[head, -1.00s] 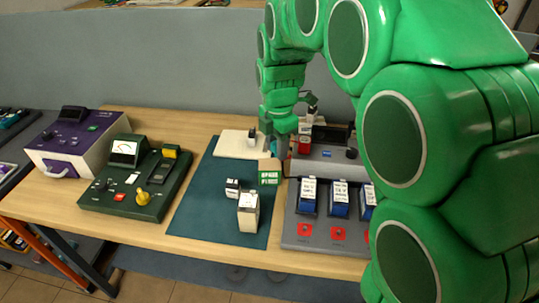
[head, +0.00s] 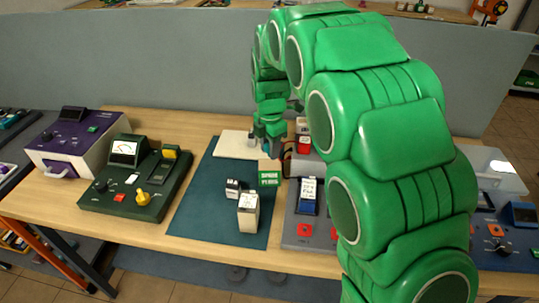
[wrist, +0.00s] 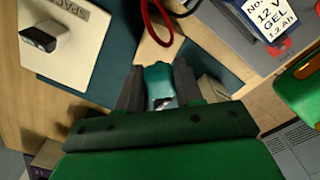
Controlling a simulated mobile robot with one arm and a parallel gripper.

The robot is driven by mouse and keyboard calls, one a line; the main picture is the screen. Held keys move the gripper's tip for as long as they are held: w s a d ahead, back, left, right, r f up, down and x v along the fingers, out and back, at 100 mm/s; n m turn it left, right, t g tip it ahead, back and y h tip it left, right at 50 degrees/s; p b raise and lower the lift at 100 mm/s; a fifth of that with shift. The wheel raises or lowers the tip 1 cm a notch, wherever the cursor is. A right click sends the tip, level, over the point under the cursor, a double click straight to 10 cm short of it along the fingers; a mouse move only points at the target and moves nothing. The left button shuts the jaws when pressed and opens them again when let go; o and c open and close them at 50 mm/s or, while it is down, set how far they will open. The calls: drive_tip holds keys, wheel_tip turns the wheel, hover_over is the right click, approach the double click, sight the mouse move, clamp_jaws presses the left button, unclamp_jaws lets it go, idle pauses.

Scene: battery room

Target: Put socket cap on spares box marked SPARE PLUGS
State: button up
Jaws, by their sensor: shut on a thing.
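My gripper (wrist: 157,88) is shut on a teal piece (wrist: 158,80), which looks like the socket cap, held between its dark fingers. In the head view my gripper (head: 270,146) hangs above the back right of the teal mat, behind the spares box. The spares box (head: 269,178) is a small box with a green label reading SPARE PLUGS, standing near the mat's right edge. The held piece is hard to make out in the head view. Whether it touches anything below cannot be told.
A cream plate (head: 232,150) lies at the back of the mat (head: 205,207). Two white-topped blocks, one small (head: 233,188) and one taller (head: 248,213), stand in front. A green meter panel (head: 140,185) is left; a grey battery unit (head: 296,230) is right. A red loop (wrist: 160,25) is near.

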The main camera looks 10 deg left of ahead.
drive_tip(key=shift+w+f, duration=0.15)
drive_tip(key=shift+f, duration=1.7)
drive_tip(key=shift+a+f, duration=0.1)
drive_tip(key=o, duration=1)
wheel_tip(320, 180, up, 12)
drive_tip(key=shift+f, duration=0.15)
drive_tip(key=shift+r, duration=0.3)
